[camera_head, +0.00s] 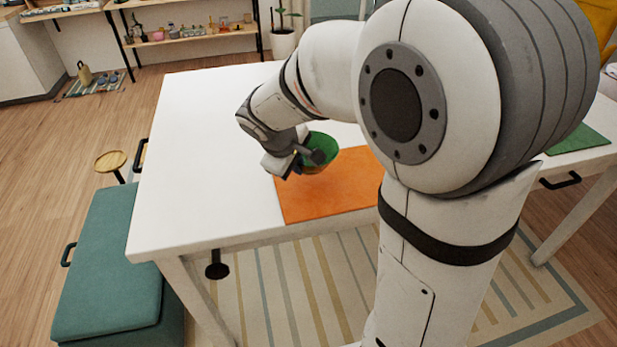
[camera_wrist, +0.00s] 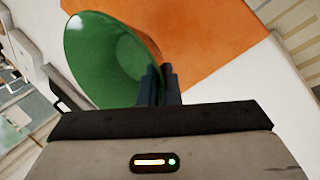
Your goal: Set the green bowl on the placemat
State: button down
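The green bowl (camera_head: 323,143) is at the left part of the orange placemat (camera_head: 327,197) on the white table. My gripper (camera_head: 314,157) is at the bowl's near left side. In the wrist view, the two dark fingers (camera_wrist: 161,85) are close together at the rim of the bowl (camera_wrist: 105,55), pinching its wall. The bowl looks tilted there, with its green inside showing and empty. The orange placemat (camera_wrist: 215,35) shows behind it. I cannot tell whether the bowl touches the mat. My arm hides the placemat's right part.
The white table (camera_head: 200,150) is clear to the left of the placemat. A green mat (camera_head: 580,138) lies on the table's right side. A teal bench (camera_head: 110,270) and a small round stool (camera_head: 110,160) stand to the left. A shelf (camera_head: 190,35) is at the back.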

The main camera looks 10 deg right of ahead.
notch_tip(320, 180, down, 5)
jog(key=shift+d+f, duration=0.1)
jog(key=shift+f, duration=0.05)
jog(key=shift+b, duration=0.35)
jog(key=c, duration=2.1)
grip_release()
jog(key=shift+f, duration=0.1)
jog(key=shift+o, duration=0.9)
